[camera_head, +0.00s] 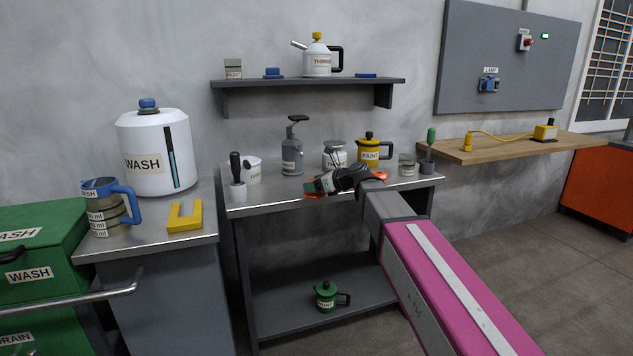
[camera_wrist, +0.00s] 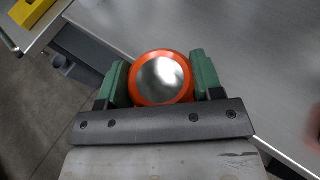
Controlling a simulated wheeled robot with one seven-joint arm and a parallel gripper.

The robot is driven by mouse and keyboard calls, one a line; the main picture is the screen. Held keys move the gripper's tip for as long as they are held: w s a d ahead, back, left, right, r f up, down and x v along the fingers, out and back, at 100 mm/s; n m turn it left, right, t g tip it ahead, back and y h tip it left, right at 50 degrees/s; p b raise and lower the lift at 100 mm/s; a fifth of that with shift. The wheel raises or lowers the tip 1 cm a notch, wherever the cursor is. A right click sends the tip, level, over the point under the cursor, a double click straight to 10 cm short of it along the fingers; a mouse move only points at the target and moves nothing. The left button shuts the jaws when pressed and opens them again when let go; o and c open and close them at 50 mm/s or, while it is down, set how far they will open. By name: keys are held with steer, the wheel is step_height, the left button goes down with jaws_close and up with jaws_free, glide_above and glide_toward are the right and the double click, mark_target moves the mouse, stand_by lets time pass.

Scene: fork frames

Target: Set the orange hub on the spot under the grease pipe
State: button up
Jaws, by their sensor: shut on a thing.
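My gripper (camera_head: 318,186) is over the front part of the metal bench. In the wrist view, its two green fingers (camera_wrist: 162,85) are shut on the orange hub (camera_wrist: 136,94), a round part with an orange rim and a shiny metal middle. In the head view only a sliver of orange shows under the fingers. A grey pump bottle (camera_head: 292,159) with a dark spout on top stands at the back of the bench, left of my gripper. I cannot tell whether it is the grease pipe, and no marked spot is clear.
The bench (camera_head: 275,204) also holds a white cup (camera_head: 254,172), a dark-handled tool in a holder (camera_head: 238,190), a silver can (camera_head: 334,152) and a yellow paint pot (camera_head: 369,150). Another orange piece (camera_head: 380,175) shows beside my wrist. A yellow bracket (camera_head: 184,224) lies on the left counter.

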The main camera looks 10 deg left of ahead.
steer(key=shift+w, duration=0.1)
steer(key=shift+w+a+f, duration=0.15)
steer(key=shift+w+a, duration=0.55)
steer(key=shift+w, duration=0.4)
steer(key=shift+w+a+f, duration=0.2)
steer(key=shift+w+a, duration=0.55)
steer(key=shift+w, duration=0.4)
steer(key=shift+w+a+f, duration=0.15)
steer(key=shift+w+a, duration=0.55)
steer(key=shift+w, duration=0.4)
steer(key=shift+w+a+f, duration=0.1)
steer(key=shift+w+a, duration=0.5)
steer(key=shift+w, duration=0.4)
steer(key=shift+w+a+r, duration=0.1)
steer(key=shift+w+a, duration=0.5)
steer(key=shift+w, duration=0.35)
steer(key=shift+w+a+f, duration=0.1)
steer(key=shift+w+a, duration=0.5)
steer(key=shift+w, duration=0.4)
steer(key=shift+f, duration=0.35)
steer(key=o, duration=1.1)
